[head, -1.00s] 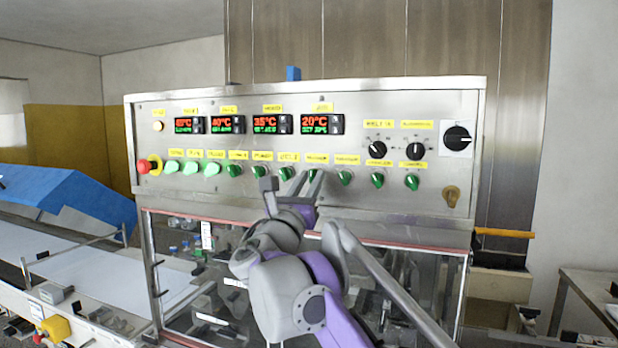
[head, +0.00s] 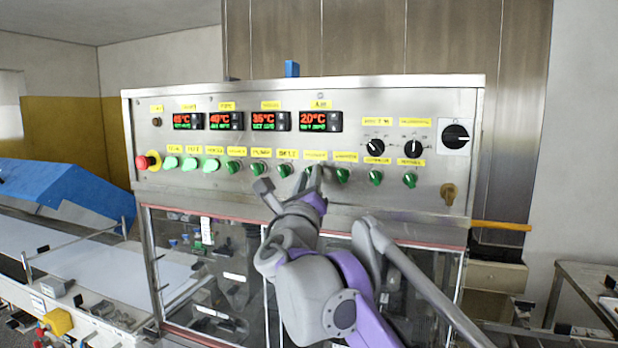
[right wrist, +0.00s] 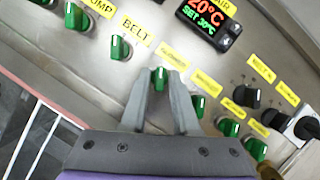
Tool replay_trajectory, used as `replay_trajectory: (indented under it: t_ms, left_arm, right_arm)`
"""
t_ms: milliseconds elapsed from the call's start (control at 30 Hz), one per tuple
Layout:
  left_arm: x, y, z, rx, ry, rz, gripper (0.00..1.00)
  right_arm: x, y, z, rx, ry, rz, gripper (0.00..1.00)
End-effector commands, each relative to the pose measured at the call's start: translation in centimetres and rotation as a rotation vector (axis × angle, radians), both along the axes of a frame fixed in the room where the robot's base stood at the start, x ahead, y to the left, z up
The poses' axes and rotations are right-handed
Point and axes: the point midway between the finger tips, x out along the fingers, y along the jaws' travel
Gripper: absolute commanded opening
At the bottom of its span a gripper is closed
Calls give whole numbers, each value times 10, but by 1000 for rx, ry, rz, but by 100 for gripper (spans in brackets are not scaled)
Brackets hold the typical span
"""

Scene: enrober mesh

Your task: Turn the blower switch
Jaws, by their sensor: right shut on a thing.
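The green switch (right wrist: 158,77) just right of the BELT label sits between the fingers of my right gripper (right wrist: 160,88) in the right wrist view. The gripper is shut on it. The small yellow label (right wrist: 175,57) above this switch is too blurred to read surely. In the head view my right gripper (head: 314,178) is at the middle of the switch row on the steel control panel (head: 245,200), and its fingers partly hide the switch. My left gripper is not in view.
Neighbouring green switches stand close on both sides, one under BELT (right wrist: 119,47) and one to the right (right wrist: 198,104). Black knobs (head: 375,147) and a red emergency button (head: 143,163) are on the same panel. Clear covers (head: 230,260) lie below it.

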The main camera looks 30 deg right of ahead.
Motion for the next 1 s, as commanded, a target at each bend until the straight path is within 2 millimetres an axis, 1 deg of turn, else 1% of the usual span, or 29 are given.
replay_trajectory:
  t_ms: [267, 300, 367, 400, 667, 767, 867, 1000]
  left_arm:
    - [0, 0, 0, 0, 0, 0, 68]
    - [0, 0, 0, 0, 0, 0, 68]
    - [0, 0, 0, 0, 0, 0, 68]
    - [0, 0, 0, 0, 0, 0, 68]
    - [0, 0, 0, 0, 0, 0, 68]
    - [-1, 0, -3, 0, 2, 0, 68]
    - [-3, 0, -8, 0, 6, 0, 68]
    - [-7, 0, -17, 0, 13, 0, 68]
  right_arm:
    - [0, 0, 0, -1, 1, 0, 0]
    - [0, 0, 0, -1, 1, 0, 32]
    - [0, 0, 0, -1, 1, 0, 43]
    - [0, 0, 0, -1, 1, 0, 45]
    - [0, 0, 0, 0, 0, 0, 45]
    - [-5, 4, -3, 0, 1, 2, 45]
    - [-15, 13, -9, 0, 1, 3, 45]
    - [-37, 29, -19, 1, 2, 5, 45]
